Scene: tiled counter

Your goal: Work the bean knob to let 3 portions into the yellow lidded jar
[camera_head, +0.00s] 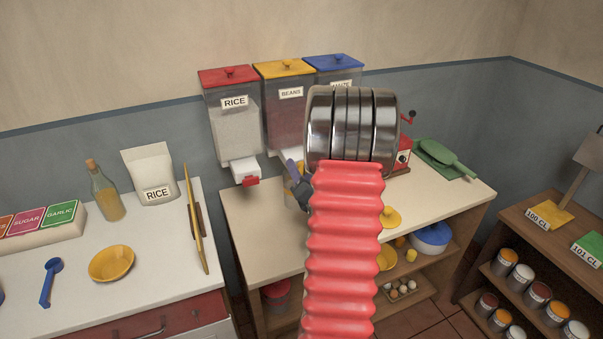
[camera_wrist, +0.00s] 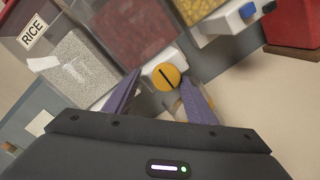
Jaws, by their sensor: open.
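The bean dispenser (camera_head: 283,112), labelled BEANS with a yellow lid, hangs between two others. Its round yellow knob (camera_wrist: 167,77) with a dark diagonal slot shows in the wrist view. My gripper (camera_wrist: 162,80) is open, its purple fingers on either side of the knob; I cannot tell whether they touch it. In the head view, one purple finger shows below the bean dispenser, and my arm hides much there. A yellowish-tan jar-like thing (camera_head: 288,196) shows partly behind the finger. A yellow lid (camera_head: 391,217) lies on the counter right of my arm.
The rice dispenser (camera_head: 234,125) has a red knob. The blue-lidded dispenser (camera_head: 334,64) is partly hidden, and its blue knob (camera_wrist: 247,10) shows right of the yellow one.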

